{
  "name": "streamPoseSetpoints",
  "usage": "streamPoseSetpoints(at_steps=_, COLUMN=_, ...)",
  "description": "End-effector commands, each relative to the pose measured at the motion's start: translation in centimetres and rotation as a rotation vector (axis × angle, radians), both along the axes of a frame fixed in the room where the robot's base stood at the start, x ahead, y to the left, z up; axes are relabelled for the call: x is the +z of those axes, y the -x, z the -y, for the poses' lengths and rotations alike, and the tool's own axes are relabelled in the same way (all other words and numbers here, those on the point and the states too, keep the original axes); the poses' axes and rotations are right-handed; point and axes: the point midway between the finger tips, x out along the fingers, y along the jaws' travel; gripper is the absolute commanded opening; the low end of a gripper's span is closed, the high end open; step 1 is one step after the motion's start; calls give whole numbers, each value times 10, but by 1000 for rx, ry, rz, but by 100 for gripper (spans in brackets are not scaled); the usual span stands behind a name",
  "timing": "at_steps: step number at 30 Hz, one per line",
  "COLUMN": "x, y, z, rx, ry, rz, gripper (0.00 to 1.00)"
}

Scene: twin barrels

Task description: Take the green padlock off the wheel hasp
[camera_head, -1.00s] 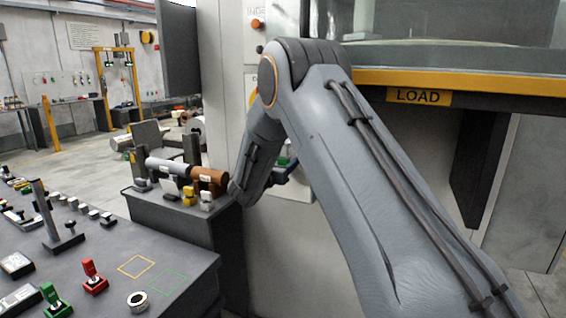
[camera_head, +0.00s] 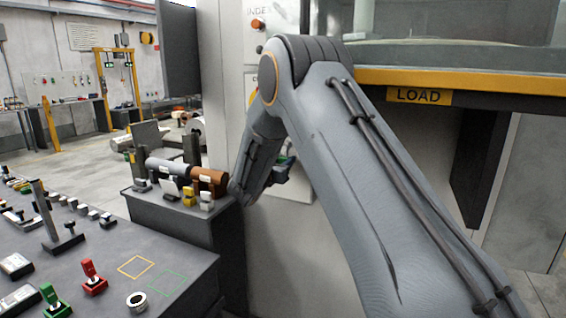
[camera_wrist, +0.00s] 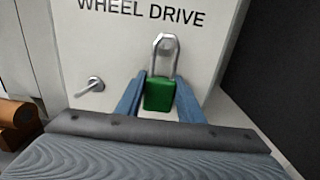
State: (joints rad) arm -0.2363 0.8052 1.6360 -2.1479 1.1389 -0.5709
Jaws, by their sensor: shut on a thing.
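The green padlock (camera_wrist: 159,95) hangs below the WHEEL DRIVE lettering on a pale panel, its long steel shackle upright. The top of the shackle is at the metal hasp (camera_wrist: 165,43); I cannot tell whether it still passes through. My gripper (camera_wrist: 161,84) is shut on the padlock body, one blue finger on each side. In the head view my gripper (camera_head: 281,171) is partly hidden behind my arm, with a bit of green beside it.
A silver handle (camera_wrist: 90,87) sticks out of the panel left of the padlock. A grey bench (camera_head: 150,262) with red and green items and marked squares stands at the left. A dark stand (camera_head: 185,218) holds cylinders. The yellow LOAD ledge (camera_head: 460,78) overhangs at the right.

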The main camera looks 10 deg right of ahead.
Motion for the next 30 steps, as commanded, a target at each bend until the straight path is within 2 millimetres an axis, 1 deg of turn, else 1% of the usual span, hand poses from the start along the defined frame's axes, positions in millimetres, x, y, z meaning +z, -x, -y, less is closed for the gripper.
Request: streamPoseSetpoints(at_steps=30, x=10, y=28, z=-20, rx=0, ry=-1, rz=1, gripper=14)
